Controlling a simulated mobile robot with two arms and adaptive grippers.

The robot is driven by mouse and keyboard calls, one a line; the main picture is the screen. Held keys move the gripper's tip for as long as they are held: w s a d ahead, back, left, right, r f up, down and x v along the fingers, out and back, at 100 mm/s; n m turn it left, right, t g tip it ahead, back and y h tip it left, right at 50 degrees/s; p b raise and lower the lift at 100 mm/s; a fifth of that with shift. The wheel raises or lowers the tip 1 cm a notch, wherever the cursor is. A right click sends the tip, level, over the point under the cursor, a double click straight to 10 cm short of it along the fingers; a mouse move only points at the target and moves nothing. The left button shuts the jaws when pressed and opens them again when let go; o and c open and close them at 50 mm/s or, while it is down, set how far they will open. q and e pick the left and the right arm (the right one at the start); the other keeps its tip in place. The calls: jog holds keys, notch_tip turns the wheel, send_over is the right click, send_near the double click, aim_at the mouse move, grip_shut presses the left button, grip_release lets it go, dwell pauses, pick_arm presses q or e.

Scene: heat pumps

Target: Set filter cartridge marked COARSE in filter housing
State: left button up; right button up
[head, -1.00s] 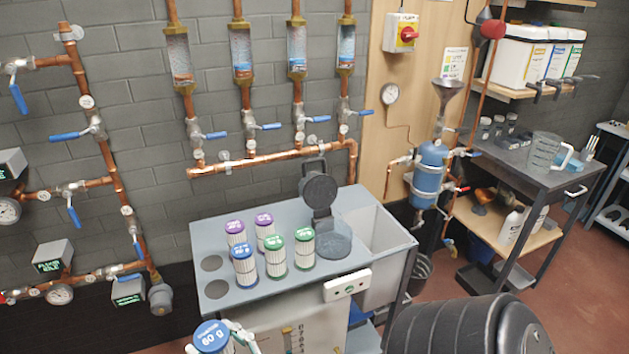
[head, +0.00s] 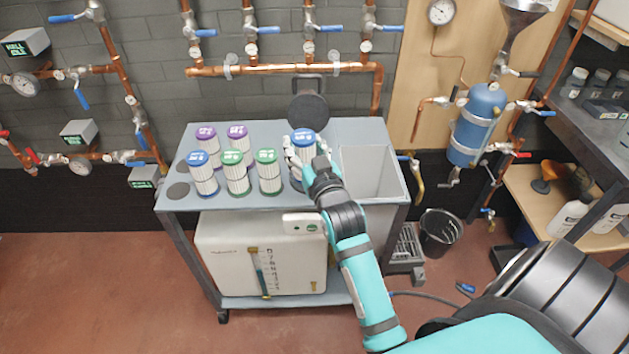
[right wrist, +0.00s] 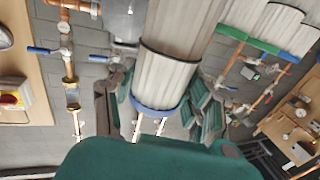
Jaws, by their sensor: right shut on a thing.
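My right gripper (head: 310,158) is shut on a blue-capped cartridge (head: 303,141) with a white pleated body. Its cap label is too small to read. The right wrist view shows the pleated cartridge (right wrist: 168,60) between the fingers (right wrist: 155,105), its blue cap towards the palm. The cartridge is upright at the filter housing, whose dark round lid (head: 308,112) stands open behind it. The gripper and cartridge hide most of the housing's base, so I cannot tell whether the cartridge is seated. My left gripper is not in view.
Left of the housing, the grey cart top (head: 222,135) holds another blue-capped cartridge (head: 202,176), two purple-capped ones (head: 207,142) and two green-capped ones (head: 267,175). A square open basin (head: 372,172) lies right of the housing. Copper pipes (head: 290,70) run behind.

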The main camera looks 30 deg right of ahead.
jog(key=w+d+r+m+h+b, duration=0.1)
jog(key=w+d+r+h, duration=0.1)
jog(key=w+d, duration=0.25)
jog(key=f, duration=0.6)
jog(key=w+f, duration=0.1)
jog(key=f, duration=0.2)
jog(key=shift+d+f+b, duration=0.25)
jog(key=shift+f+b, duration=0.05)
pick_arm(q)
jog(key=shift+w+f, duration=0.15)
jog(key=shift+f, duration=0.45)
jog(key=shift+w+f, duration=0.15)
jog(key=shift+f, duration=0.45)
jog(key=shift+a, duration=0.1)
pick_arm(e)
jog(key=o, duration=1.2)
jog(key=shift+s+f, duration=0.1)
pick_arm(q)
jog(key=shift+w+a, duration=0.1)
pick_arm(e)
jog(key=shift+o, duration=0.2)
